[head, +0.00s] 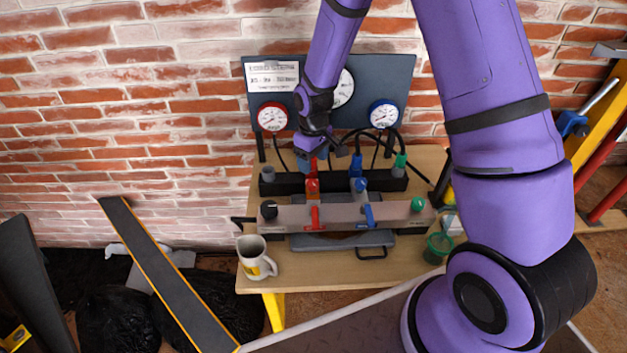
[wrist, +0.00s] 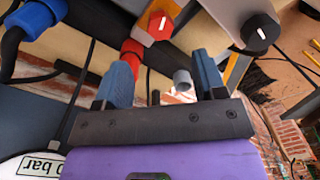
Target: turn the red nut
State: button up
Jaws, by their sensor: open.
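The red nut (wrist: 132,50) is a red collar in the wrist view, just beyond my left finger's tip. In the head view, red parts (head: 313,166) show below my gripper, but its outline is partly hidden. My gripper (wrist: 165,72) is open, its two blue fingers apart with nothing held. The nut lies towards the left finger, not centred between the fingers. I cannot tell whether that finger touches it. In the head view my gripper (head: 320,156) is over the back of the bench, above the black manifold (head: 340,184).
In the wrist view, a red knob (wrist: 157,25), a dark knob (wrist: 259,30), a grey stub (wrist: 182,79) and a blue nut (wrist: 33,18) are close by. The bench (head: 300,283) also holds a mug (head: 253,257). Gauges and hoses stand behind.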

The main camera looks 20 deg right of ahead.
aim_at(313, 182)
notch_tip(313, 182, down, 8)
dwell(0.4)
